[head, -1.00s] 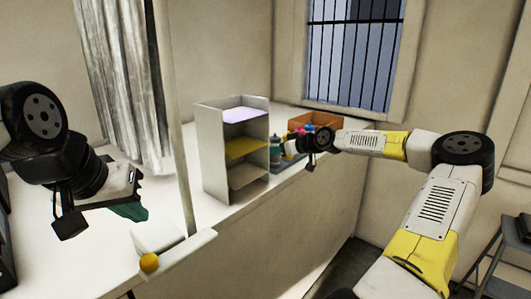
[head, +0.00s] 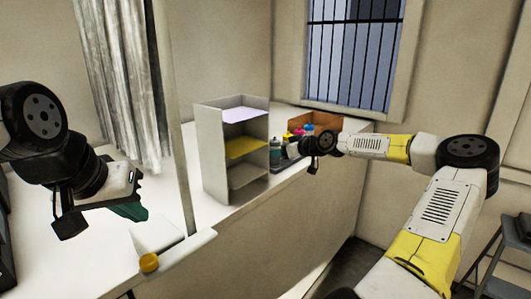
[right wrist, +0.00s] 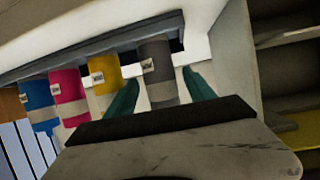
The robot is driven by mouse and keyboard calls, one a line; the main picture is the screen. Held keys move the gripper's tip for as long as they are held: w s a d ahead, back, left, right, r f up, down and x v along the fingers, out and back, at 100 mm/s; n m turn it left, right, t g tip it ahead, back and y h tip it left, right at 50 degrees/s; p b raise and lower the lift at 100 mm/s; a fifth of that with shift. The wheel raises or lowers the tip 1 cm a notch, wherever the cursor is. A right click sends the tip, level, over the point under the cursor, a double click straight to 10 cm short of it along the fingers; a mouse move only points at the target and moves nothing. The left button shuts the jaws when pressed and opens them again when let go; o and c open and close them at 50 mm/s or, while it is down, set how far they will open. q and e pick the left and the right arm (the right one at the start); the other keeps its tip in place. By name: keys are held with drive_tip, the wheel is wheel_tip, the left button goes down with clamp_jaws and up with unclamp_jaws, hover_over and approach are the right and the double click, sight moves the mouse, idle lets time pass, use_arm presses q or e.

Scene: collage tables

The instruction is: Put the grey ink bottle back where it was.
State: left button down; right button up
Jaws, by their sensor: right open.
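The grey ink bottle (right wrist: 157,62) stands at the end of a row of ink bottles, beside the yellow one, in the right wrist view. It appears to stand in the dark tray (right wrist: 100,40). In the head view the grey bottle (head: 275,147) is at the near left of the row. My right gripper (right wrist: 160,78) is open, with one teal finger on each side of the grey bottle's lower picture end and a gap to each. My left gripper (head: 128,208) hangs over the left table; its finger gap cannot be made out.
Yellow (right wrist: 103,78), pink (right wrist: 69,92) and blue (right wrist: 38,102) bottles stand in the row. A white shelf unit (head: 228,160) stands close to the left of the tray. An orange-brown box (head: 322,122) is behind.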

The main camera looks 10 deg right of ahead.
drive_tip(key=v, duration=1.1)
